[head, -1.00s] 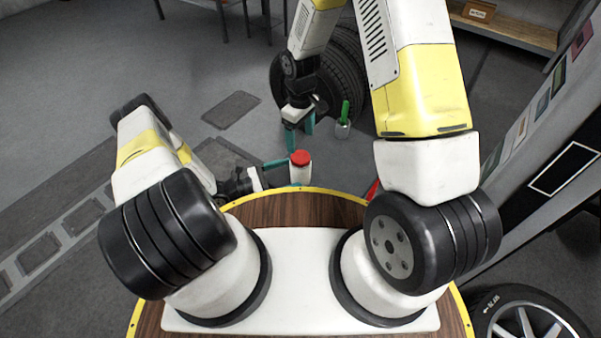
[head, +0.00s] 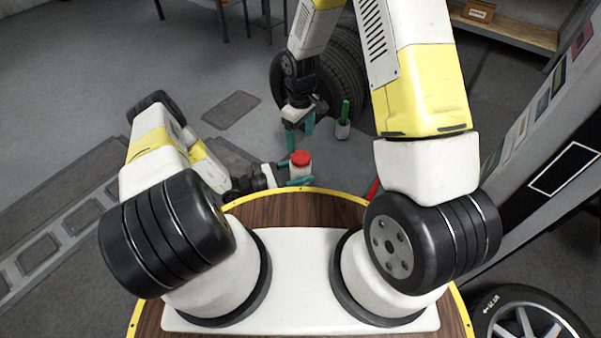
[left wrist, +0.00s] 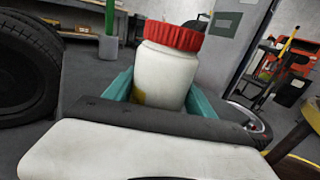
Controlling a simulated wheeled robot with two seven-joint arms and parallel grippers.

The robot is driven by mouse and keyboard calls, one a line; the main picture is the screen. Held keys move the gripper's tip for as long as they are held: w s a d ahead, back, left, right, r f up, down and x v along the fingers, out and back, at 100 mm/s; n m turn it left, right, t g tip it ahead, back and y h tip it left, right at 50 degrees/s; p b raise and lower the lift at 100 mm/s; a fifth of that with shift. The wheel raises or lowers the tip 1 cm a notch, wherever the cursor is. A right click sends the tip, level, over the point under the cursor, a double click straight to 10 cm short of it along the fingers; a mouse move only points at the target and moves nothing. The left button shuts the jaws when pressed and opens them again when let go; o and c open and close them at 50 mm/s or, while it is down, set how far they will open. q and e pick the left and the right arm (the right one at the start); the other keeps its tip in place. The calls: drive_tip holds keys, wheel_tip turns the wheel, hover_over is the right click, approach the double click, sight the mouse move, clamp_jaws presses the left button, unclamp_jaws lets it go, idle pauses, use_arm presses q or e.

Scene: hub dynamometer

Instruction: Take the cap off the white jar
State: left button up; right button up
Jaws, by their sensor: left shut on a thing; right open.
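The white jar (head: 300,172) with its red cap (head: 300,158) is near the centre of the head view, just beyond the wooden top's far edge. My left gripper (head: 292,174) is shut on the jar, with teal fingers on both sides of its body. In the left wrist view the white jar (left wrist: 163,75) stands between the teal fingers, and the ribbed red cap (left wrist: 175,36) sits on top. My right gripper (head: 300,132) is open and empty, pointing down a little beyond the cap and apart from it.
A small grey pot with a green-handled thing (head: 343,122) stands to the right of my right gripper. A large dark tyre (head: 338,70) is behind it. A wheel (head: 530,318) lies at the lower right.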

sight(301, 157)
use_arm(q)
clamp_jaws()
use_arm(e)
drive_tip(key=m, duration=0.6)
drive_tip(key=shift+m, duration=0.4)
drive_tip(key=m, duration=0.6)
drive_tip(key=shift+s+m, duration=0.1)
drive_tip(key=shift+m, duration=0.3)
drive_tip(key=m, duration=0.4)
drive_tip(key=shift+m, duration=0.4)
drive_tip(key=m, duration=0.4)
drive_tip(key=shift+m, duration=0.3)
drive_tip(key=m, duration=0.8)
drive_tip(key=shift+m, duration=0.3)
drive_tip(key=m, duration=0.3)
drive_tip(key=shift+m, duration=0.4)
drive_tip(key=shift+f, duration=0.1)
drive_tip(key=shift+f+m, duration=0.25)
drive_tip(key=shift+m, duration=0.05)
wheel_tip(301, 157, down, 7)
drive_tip(key=shift+f, duration=0.2)
